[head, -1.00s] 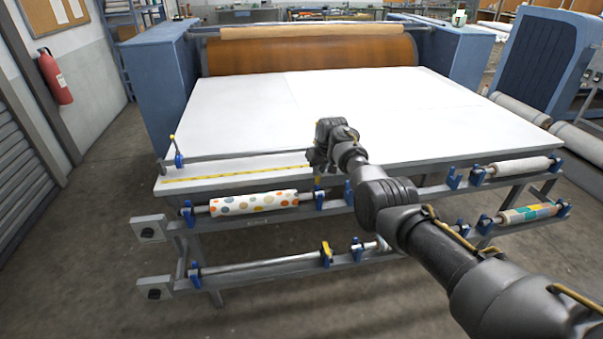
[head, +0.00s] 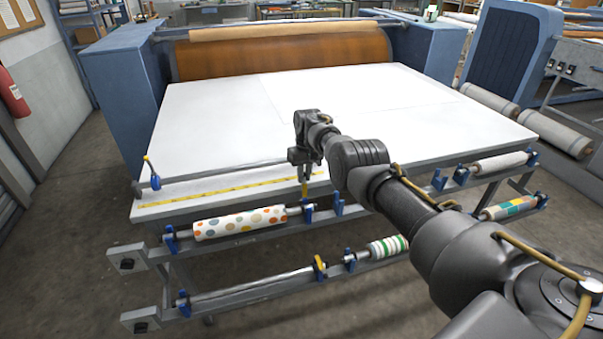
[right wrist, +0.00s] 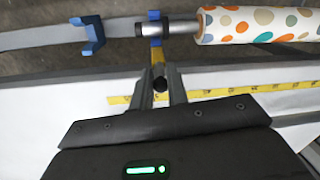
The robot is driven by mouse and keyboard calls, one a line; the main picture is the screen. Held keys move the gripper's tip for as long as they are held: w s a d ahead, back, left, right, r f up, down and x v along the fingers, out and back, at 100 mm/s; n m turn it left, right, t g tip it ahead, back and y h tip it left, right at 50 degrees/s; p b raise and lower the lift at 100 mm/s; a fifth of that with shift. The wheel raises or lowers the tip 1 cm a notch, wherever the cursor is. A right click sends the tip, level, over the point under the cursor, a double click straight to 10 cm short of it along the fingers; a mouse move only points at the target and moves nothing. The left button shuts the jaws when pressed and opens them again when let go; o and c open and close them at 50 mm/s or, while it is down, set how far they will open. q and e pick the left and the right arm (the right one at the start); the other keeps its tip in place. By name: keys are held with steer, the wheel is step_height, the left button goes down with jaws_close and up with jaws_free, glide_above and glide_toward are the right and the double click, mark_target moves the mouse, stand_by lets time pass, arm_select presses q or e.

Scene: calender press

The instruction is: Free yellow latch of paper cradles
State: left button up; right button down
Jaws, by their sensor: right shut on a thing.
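A polka-dot paper roll (head: 240,222) lies in blue cradles on the upper front rail. A yellow latch (head: 304,189) stands upright at the cradle by the roll's right end. My right gripper (head: 304,178) points down and its fingers are shut on the top of this latch. In the right wrist view, the yellow latch (right wrist: 158,56) shows beyond the fingertips, below a blue cradle (right wrist: 154,28). Its gripped end is partly hidden by the fingers and a dark round knob. A second yellow latch (head: 319,268) is on the lower rail. My left gripper is out of view.
A white table (head: 210,120) with a yellow measuring tape (head: 230,190) along its front edge lies just behind the latch. A bar (head: 220,292) spans the lower rail, with a green-striped roll (head: 388,246) to its right. Other rolls sit at the right.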

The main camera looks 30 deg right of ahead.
steer(key=shift+s+f, duration=0.15)
steer(key=shift+f, duration=0.05)
steer(key=c, duration=1.4)
jaws_free()
steer(key=shift+c, duration=0.2)
steer(key=shift+d, duration=0.15)
step_height(320, 180, up, 11)
steer(key=p, duration=0.6)
steer(key=shift+w+d+f, duration=0.15)
steer(key=shift+w+d, duration=0.2)
steer(key=shift+d, duration=0.1)
steer(key=shift+f, duration=0.1)
steer(key=shift+c, duration=0.3)
